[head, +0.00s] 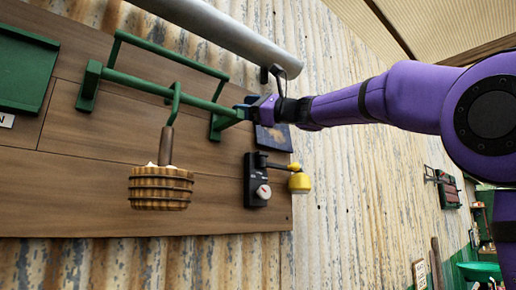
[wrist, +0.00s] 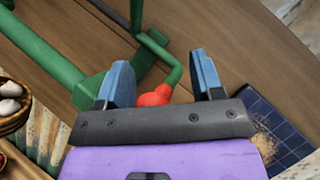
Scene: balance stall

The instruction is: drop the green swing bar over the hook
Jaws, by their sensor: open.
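The green swing bar (head: 170,52) is a thin, three-sided frame standing above a thick green rail on the wooden board in the head view. In the wrist view a thin green rod (wrist: 168,52) bends down to a red knob (wrist: 157,95). My gripper (head: 243,110) is at the right end of the green fittings. In the wrist view my gripper (wrist: 162,82) is open, with the red knob low between its two blue fingers. A green hook (head: 175,98) hangs at the rail, with a basket (head: 160,188) below it. Contact with the knob cannot be told.
A black box with a white dial (head: 262,191) and a yellow knob (head: 299,182) are at lower right on the board. A dark panel (head: 273,138) lies just below my gripper. A grey pipe (head: 230,38) runs above. A green tray (head: 25,68) is at left.

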